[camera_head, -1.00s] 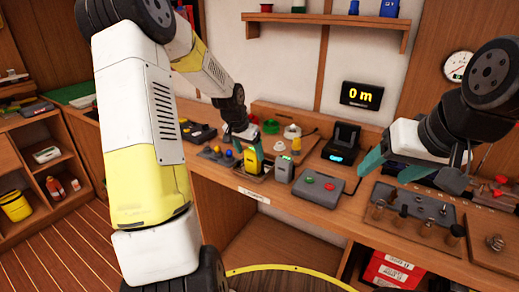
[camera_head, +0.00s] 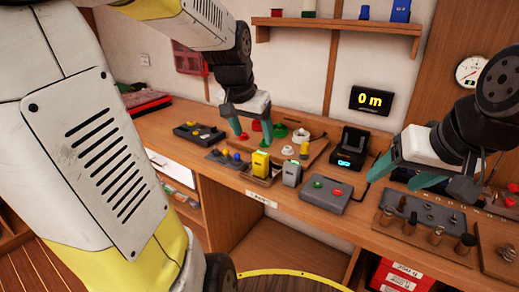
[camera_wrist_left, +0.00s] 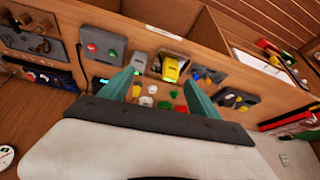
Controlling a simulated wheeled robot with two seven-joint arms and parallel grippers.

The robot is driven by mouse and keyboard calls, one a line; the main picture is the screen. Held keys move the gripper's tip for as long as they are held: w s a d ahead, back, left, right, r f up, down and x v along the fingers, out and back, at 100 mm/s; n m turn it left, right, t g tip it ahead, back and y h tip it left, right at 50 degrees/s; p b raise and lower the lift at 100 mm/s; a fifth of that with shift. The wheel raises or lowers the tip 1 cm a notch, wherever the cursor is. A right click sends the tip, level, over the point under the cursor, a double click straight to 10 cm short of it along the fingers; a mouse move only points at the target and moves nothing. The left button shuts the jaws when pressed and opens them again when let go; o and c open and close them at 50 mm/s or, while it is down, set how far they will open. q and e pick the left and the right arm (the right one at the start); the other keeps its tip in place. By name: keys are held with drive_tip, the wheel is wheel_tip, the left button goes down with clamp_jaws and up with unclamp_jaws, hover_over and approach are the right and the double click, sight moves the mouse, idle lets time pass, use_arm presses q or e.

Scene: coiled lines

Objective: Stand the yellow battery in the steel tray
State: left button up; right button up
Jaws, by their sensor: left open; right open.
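The yellow battery (camera_head: 261,163) stands upright on the workbench, with its lower part in the small steel tray (camera_head: 275,182). The wrist view shows the battery (camera_wrist_left: 172,70) from above, beyond my left fingertips. My left gripper (camera_head: 252,128) is open and empty, raised behind the battery and apart from it. Its two teal fingers (camera_wrist_left: 160,84) are spread wide in the wrist view. My right gripper (camera_head: 408,175) is open and empty over the right part of the bench. The battery's base is hidden by the tray's rim.
A grey-green battery-like block (camera_head: 292,173) stands just right of the tray. A grey box with red and green buttons (camera_head: 325,194) is further right. A black dock (camera_head: 347,147) stands behind it.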

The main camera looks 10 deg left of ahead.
use_arm(q)
drive_tip(key=s+d+r+n+t+h, duration=0.1)
drive_tip(key=s+d+n, duration=0.1)
drive_tip(key=s, duration=1.2)
drive_tip(key=shift+d+h, duration=0.3)
drive_tip(key=shift+d, duration=0.05)
drive_tip(key=shift+r, duration=0.15)
